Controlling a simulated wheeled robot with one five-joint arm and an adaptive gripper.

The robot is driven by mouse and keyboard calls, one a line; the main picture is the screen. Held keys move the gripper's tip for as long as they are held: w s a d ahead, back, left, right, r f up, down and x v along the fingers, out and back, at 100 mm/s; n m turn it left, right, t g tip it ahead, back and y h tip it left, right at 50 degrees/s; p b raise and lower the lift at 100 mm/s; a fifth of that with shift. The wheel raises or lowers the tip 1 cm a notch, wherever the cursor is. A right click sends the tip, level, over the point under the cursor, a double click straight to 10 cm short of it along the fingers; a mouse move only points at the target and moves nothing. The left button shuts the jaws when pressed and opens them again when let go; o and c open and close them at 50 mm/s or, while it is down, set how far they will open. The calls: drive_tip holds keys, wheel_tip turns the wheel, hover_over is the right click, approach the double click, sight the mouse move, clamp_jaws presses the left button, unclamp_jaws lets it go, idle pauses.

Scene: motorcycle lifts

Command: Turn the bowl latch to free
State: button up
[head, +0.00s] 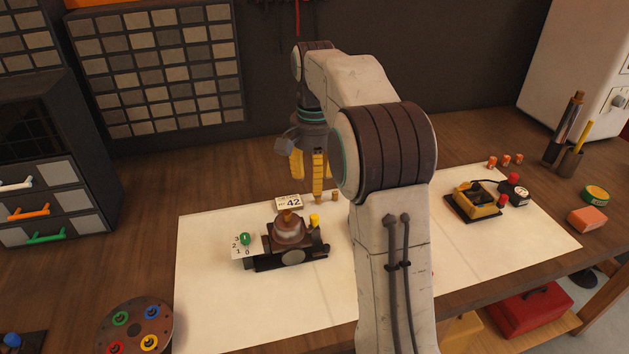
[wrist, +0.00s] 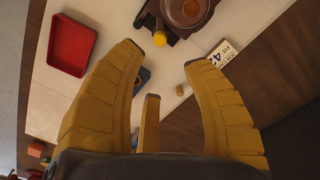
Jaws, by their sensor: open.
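A dark fixture (head: 290,262) with a brown rounded bowl (head: 289,236) stands on the white mat. A yellow knob (head: 314,220) is at its back right, and a green knob (head: 245,238) sits by a numbered plate at its left. I cannot tell for certain which part is the bowl latch. In the wrist view the bowl (wrist: 186,12) and yellow knob (wrist: 159,39) are at the top, beyond the fingertips. My gripper (head: 308,190) is open and empty, above and behind the fixture, fingers pointing down. It also shows in the wrist view (wrist: 163,55), its yellow fingers spread.
A card marked 42 (head: 289,203) and small brass cylinders (head: 335,196) lie behind the fixture. A yellow-and-black device (head: 477,200) stands at the mat's right. A round palette (head: 134,327) is at front left. A red tray (wrist: 72,45) shows in the wrist view. My arm hides the mat's middle.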

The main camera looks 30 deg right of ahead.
sight(315, 216)
wheel_tip(315, 216, down, 4)
drive_tip(key=m+b, duration=0.1)
drive_tip(key=m, duration=0.4)
drive_tip(key=shift+b, duration=0.4)
drive_tip(key=shift+f+m, duration=0.4)
drive_tip(key=shift+f, duration=0.3)
drive_tip(key=shift+f+b, duration=0.35)
drive_tip(key=shift+f, duration=2.95)
drive_tip(key=shift+c, duration=0.3)
clamp_jaws()
